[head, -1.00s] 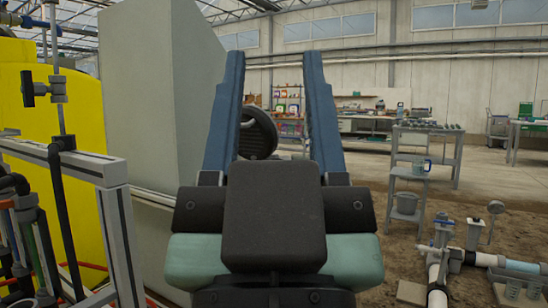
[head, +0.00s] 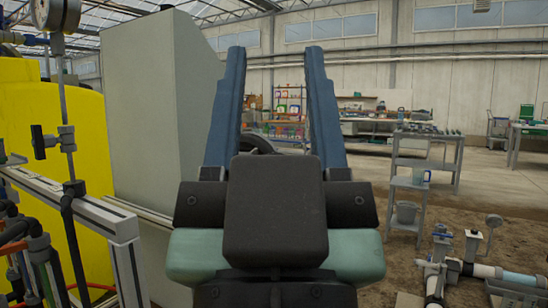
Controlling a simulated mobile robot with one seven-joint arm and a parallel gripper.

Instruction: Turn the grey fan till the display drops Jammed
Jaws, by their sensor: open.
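My gripper (head: 280,55) is in the middle of the head view, seen from behind. Its two long blue fingers point up and away and stand wide apart, with nothing between them. I cannot make out a grey fan or a display in this view. A dark round thing (head: 258,144) shows low between the fingers, mostly hidden behind my gripper; I cannot tell what it is.
A tall grey cabinet (head: 150,110) stands left of my gripper. A yellow tank (head: 92,170), a gauge (head: 58,14), pipes and a metal frame (head: 75,205) crowd the left. A grey shelf stand (head: 408,185) and floor pipes (head: 440,275) are at right, with bare soil between.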

